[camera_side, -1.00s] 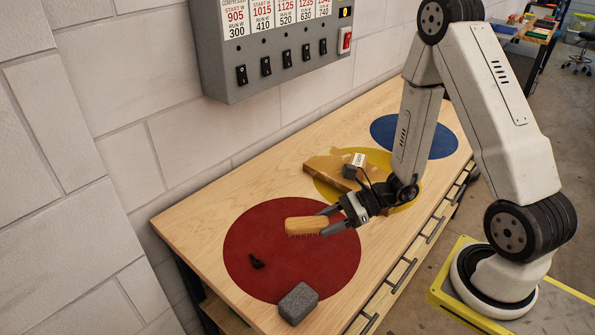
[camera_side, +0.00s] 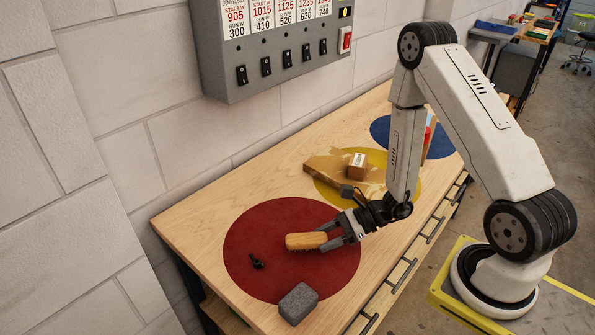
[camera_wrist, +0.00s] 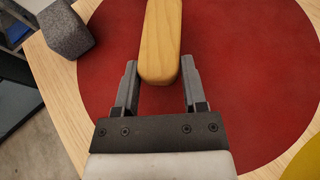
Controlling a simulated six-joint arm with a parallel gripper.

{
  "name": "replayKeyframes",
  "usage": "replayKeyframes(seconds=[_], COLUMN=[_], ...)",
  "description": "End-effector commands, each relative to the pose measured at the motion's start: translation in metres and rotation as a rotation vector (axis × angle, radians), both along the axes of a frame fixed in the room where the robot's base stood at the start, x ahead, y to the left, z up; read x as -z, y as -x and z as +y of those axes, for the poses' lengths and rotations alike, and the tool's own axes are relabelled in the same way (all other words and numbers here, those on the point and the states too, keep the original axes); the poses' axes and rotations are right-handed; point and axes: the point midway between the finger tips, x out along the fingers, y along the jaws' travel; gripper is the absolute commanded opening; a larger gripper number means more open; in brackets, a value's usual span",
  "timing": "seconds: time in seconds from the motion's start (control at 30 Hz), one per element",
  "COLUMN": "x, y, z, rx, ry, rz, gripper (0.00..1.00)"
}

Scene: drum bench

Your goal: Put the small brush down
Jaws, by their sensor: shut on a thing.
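The small brush (camera_side: 305,241) has a light wooden back and dark bristles facing down. It is level, low over the red circle on the bench. I cannot tell whether its bristles touch the surface. My gripper (camera_side: 328,238) is shut on the brush's near end from the right side. In the wrist view my gripper's fingers (camera_wrist: 159,75) stand on either side of the wooden back (camera_wrist: 160,40). The brush's far end runs out of the top of that view.
A grey block (camera_side: 298,303) sits at the red circle's front edge. A small black object (camera_side: 257,262) lies on the circle's left part. A switch panel (camera_side: 270,45) hangs on the wall.

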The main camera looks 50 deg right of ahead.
Motion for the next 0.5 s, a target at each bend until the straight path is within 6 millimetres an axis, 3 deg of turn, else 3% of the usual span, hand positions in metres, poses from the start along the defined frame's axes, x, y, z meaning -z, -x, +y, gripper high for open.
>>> replayKeyframes(seconds=[0.2, 0.5], x=[0.016, 0.018], y=[0.0, 0.0], z=[0.0, 0.0], rx=[0.0, 0.001], ry=[-0.001, 0.001], rz=[0.001, -0.001], gripper=[0.0, 0.0])
